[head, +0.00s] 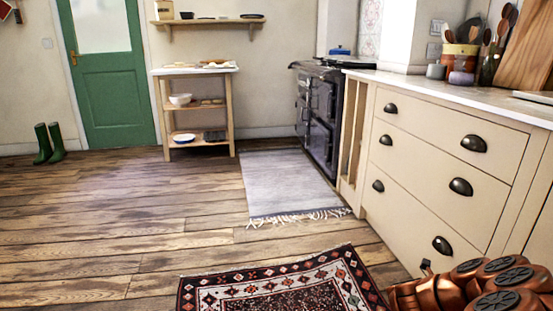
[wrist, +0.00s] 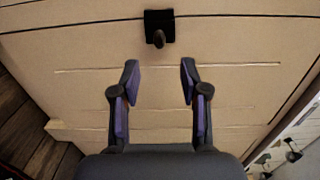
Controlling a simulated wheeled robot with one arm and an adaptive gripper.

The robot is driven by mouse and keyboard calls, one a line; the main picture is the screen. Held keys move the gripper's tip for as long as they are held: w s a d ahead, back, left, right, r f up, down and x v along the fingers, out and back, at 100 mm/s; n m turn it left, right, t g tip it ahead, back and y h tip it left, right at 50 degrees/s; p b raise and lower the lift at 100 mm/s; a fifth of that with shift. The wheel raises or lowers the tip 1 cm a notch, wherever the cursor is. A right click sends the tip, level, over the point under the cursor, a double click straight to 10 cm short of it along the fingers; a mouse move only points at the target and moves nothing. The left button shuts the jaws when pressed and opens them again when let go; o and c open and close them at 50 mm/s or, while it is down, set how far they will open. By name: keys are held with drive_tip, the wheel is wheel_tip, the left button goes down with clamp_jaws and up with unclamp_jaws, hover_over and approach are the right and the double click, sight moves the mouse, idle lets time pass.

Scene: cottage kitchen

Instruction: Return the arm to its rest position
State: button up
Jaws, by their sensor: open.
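My gripper (wrist: 160,82) shows in the wrist view with its two dark fingers spread apart. It is open, and nothing is between the fingers. Beyond the fingertips is a flat cream cabinet front (wrist: 230,45) with a dark handle (wrist: 159,28) above them. I cannot tell how far the fingers are from that front. In the head view, copper-coloured links of my arm fill the bottom right corner, close to the cream drawers (head: 440,140). My gripper is not visible in the head view.
A patterned rug (head: 285,290) and a grey fringed mat (head: 285,185) lie on the wooden floor. A dark range cooker (head: 318,112) stands past the drawers. A wooden shelf trolley (head: 163,115), green boots (head: 49,143) and a green door (head: 108,88) are at the back. The left floor is clear.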

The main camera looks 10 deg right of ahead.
drive_tip(key=w+a+r+n+t+y+p, duration=0.7)
drive_tip(key=w+a+r+n+t+p, duration=0.25)
drive_tip(key=w+a+r, duration=0.7)
drive_tip(key=w+a+r+n+t+y+p, duration=0.1)
drive_tip(key=a+r+n+y+p, duration=0.45)
drive_tip(key=a+r, duration=0.4)
drive_tip(key=a+r+n+t+y+p, duration=0.1)
drive_tip(key=a+r+n+y+p, duration=0.45)
drive_tip(key=a, duration=0.75)
drive_tip(key=s+a+r+n+g+y+p, duration=0.2)
drive_tip(key=s+a+r+n+g+p, duration=0.15)
drive_tip(key=s+a+n+p, duration=0.35)
drive_tip(key=s+a+r+n+g+y+p, duration=0.1)
drive_tip(key=s+a+r+n+g+p, duration=0.3)
drive_tip(key=s, duration=0.5)
drive_tip(key=s+d+r+n+g+h+p, duration=0.1)
drive_tip(key=s+r+p, duration=0.4)
drive_tip(key=s, duration=0.9)
drive_tip(key=s+d+r+n+g+h+p, duration=0.2)
drive_tip(key=s+r+g+p, duration=0.4)
drive_tip(key=s, duration=0.7)
drive_tip(key=shift+s+d+r+n, duration=0.35)
drive_tip(key=shift+d+r+n, duration=0.1)
drive_tip(key=shift+d, duration=0.7)
